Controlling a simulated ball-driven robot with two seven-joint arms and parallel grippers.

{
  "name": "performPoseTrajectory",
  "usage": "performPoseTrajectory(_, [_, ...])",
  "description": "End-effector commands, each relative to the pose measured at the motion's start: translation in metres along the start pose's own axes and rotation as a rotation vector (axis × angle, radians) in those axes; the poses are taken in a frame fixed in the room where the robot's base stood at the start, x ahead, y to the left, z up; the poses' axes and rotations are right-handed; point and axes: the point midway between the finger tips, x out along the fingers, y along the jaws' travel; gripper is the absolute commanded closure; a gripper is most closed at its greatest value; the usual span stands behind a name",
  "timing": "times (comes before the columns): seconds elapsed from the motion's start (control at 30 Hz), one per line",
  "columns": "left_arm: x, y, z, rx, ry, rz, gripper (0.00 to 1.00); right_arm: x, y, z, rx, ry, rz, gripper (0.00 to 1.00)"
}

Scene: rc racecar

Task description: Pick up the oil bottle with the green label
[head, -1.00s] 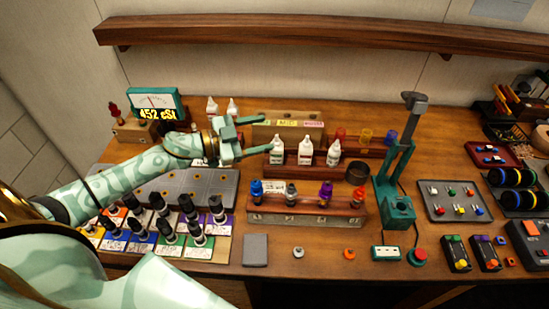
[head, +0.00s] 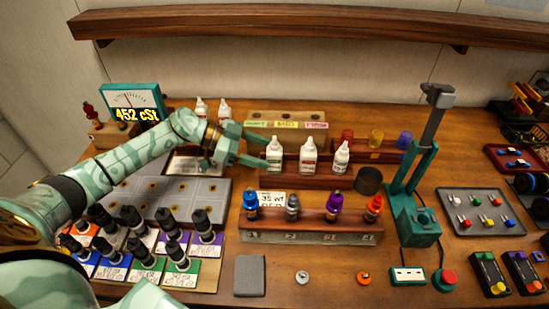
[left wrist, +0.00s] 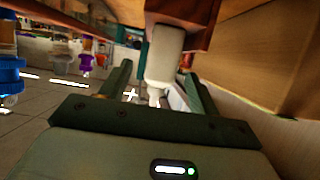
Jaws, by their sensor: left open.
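Three white oil bottles stand in a row on a wooden rack. The left bottle (head: 274,153) seems to have green on its label, the middle bottle (head: 308,156) reddish; the label of the right bottle (head: 340,158) is too small to tell. My left gripper (head: 264,149) is open, with its fingertips at the left bottle's left side. In the left wrist view, a white bottle (left wrist: 164,57) appears upside down between the open fingers of my left gripper (left wrist: 156,85), and its label is not readable. My right gripper is not in view.
A wooden rack (head: 305,238) with colored-cap bottles stands in front. Two more white bottles (head: 224,110) stand behind my left gripper. A dark round cup (head: 368,181) and a green stand (head: 413,220) are to the right. A wall shelf (head: 300,25) runs above.

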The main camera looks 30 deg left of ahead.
Motion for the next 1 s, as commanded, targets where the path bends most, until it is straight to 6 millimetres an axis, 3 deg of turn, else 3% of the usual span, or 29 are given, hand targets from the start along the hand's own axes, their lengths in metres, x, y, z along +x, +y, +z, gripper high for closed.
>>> performPoseTrajectory(0.3, [0.047, -0.003, -0.001, 0.0, 0.002, 0.0, 0.38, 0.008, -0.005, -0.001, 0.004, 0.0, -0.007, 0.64])
performPoseTrajectory(0.6, [0.052, -0.003, -0.001, -0.001, 0.0, -0.001, 0.38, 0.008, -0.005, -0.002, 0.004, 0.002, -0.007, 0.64])
performPoseTrajectory(0.77, [0.052, -0.003, -0.001, 0.0, 0.0, -0.001, 0.83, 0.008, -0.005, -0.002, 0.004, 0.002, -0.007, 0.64])
performPoseTrajectory(0.8, [0.052, -0.003, -0.001, 0.0, 0.0, -0.001, 0.87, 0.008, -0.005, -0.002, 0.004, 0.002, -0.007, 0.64])
performPoseTrajectory(1.0, [0.052, -0.003, -0.001, 0.0, 0.0, -0.001, 0.87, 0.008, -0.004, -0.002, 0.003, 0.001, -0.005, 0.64])
